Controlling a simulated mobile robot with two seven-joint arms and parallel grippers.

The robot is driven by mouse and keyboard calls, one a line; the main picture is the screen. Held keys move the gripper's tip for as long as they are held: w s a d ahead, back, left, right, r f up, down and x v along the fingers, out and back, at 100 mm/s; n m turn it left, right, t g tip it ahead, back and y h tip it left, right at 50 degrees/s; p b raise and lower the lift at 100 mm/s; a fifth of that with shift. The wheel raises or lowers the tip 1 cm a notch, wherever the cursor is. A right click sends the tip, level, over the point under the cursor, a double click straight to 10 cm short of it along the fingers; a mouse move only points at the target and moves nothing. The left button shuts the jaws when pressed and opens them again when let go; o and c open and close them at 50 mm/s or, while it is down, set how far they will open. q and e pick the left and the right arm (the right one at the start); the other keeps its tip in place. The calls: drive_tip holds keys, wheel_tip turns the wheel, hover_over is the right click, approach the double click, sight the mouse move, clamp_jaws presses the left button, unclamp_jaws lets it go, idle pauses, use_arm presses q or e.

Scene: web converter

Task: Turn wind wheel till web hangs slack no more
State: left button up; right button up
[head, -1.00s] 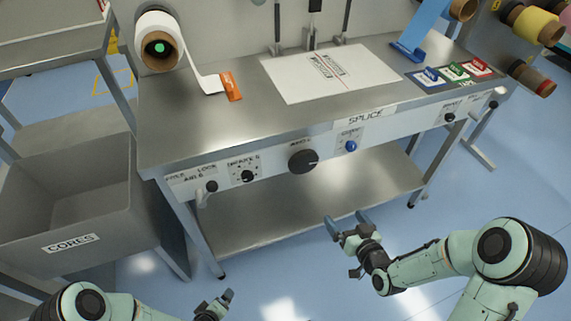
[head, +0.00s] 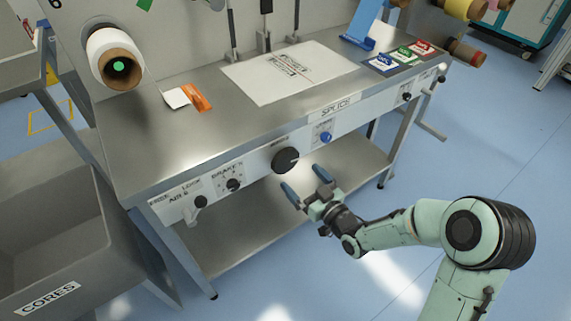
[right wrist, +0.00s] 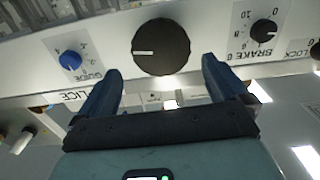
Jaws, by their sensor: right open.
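The wind wheel, a large black knob (head: 285,160), sits in the middle of the bench's front panel. It fills the upper middle of the right wrist view (right wrist: 160,47), with a pale pointer line. My right gripper (head: 306,183) is open and empty, just in front of and below the wheel. In the right wrist view its two blue fingers (right wrist: 161,75) stand apart, one to each side below the wheel, without visible contact. A white web roll (head: 104,42) hangs at the left; its web end (head: 178,97) lies on the bench beside an orange tab (head: 196,97).
A blue guide knob (head: 326,137) is right of the wheel and a black brake knob (head: 233,184) left of it. A lower shelf (head: 340,165) runs under the bench. A grey cores bin (head: 50,240) stands at the left.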

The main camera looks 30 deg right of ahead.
sight(286, 164)
drive_tip(key=w, duration=0.2)
drive_tip(key=w+b, duration=0.1)
drive_tip(key=w, duration=0.3)
drive_tip(key=shift+w+a+f+b, duration=0.1)
drive_tip(key=shift+w+a+b, duration=0.15)
drive_tip(key=shift+b, duration=0.05)
use_arm(q)
drive_tip(key=shift+w+a+f, duration=0.4)
drive_tip(key=shift+f, duration=0.3)
drive_tip(key=shift+w+a+f, duration=0.4)
drive_tip(key=shift+f, duration=0.3)
use_arm(e)
drive_tip(key=shift+w+a, duration=0.1)
drive_tip(key=shift+w, duration=0.7)
drive_tip(key=shift+c, duration=0.3)
